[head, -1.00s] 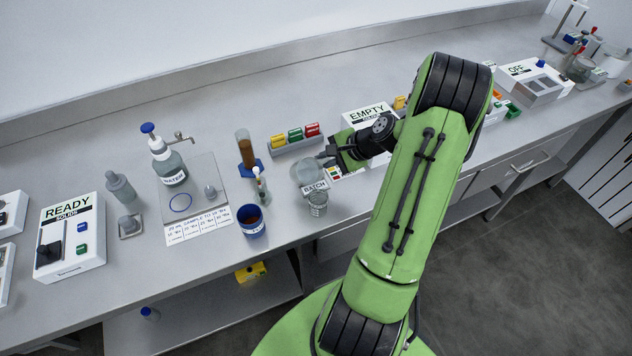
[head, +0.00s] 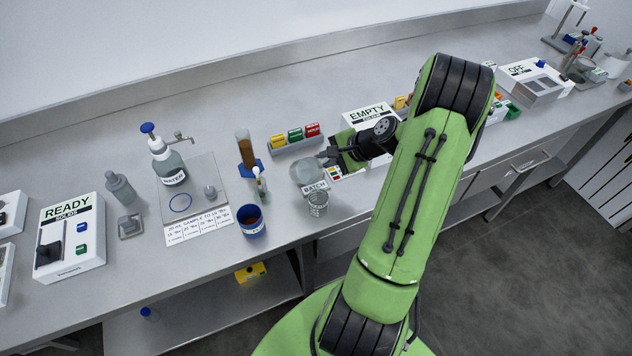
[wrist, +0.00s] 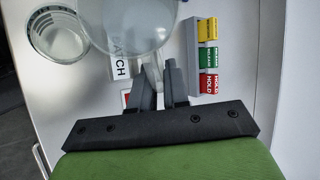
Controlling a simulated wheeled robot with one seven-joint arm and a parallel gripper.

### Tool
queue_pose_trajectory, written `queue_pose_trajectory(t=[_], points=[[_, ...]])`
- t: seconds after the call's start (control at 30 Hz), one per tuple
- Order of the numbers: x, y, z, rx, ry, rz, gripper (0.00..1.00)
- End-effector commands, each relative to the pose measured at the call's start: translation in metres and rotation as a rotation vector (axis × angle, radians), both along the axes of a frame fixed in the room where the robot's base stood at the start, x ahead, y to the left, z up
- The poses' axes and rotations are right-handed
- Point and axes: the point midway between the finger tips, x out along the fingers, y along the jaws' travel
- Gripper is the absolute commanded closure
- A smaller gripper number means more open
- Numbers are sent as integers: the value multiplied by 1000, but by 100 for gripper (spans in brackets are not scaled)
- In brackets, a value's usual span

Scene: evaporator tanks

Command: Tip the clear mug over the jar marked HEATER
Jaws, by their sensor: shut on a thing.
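The clear mug (head: 306,171) is in my gripper (head: 331,154), above the front part of the counter. In the wrist view the mug (wrist: 138,24) shows as a round clear shape beyond the fingers. My gripper (wrist: 160,85) is shut on its handle (wrist: 153,72). I cannot tell how far the mug is tilted or what it holds. A clear glass jar (head: 317,204) stands just in front of it, and it also shows at upper left in the wrist view (wrist: 58,34). I can read no HEATER marking in either view.
A BATCH label (head: 314,187) is close by the mug. A blue cup (head: 250,221) and a tube of brown stuff (head: 245,150) stand to the left. A rack of coloured blocks (head: 295,139) is behind, and the EMPTY box (head: 368,118) is right. The counter's front edge is close.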

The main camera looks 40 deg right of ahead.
Motion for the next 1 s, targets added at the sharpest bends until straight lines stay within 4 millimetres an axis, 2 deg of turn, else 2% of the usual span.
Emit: queue_pose_trajectory(t=[1.0], points=[[0,0,2,-7,-42,-2,100]])
